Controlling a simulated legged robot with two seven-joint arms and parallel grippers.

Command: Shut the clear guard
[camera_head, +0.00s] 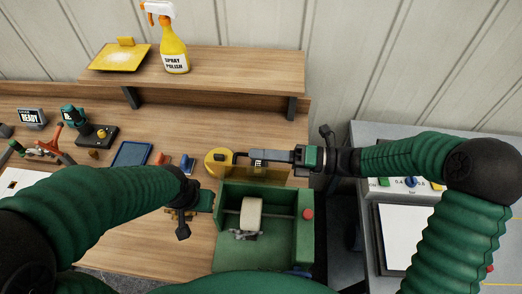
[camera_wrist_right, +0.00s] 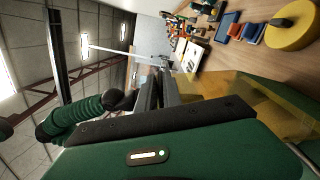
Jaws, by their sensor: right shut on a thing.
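The green machine (camera_head: 305,240) stands at the bench's front edge, with a pale wheel (camera_head: 251,214) inside and a red button (camera_head: 308,214) on its right side. The clear guard (camera_head: 262,174) is a yellow-tinted see-through panel, raised at the machine's back, leaving the wheel uncovered. It also shows in the right wrist view (camera_wrist_right: 262,108). My right gripper (camera_head: 250,158) reaches in from the right, at the guard's upper edge. It is shut on the guard; the exact contact is hard to see. My left gripper (camera_head: 183,222) is left of the machine; its jaw opening is unclear.
A yellow round piece (camera_head: 215,164) lies just left of the guard. A blue tray (camera_head: 131,154) and small blocks lie further left. A shelf (camera_head: 220,62) with a spray bottle (camera_head: 174,50) runs above. A grey cabinet (camera_head: 365,135) stands at right.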

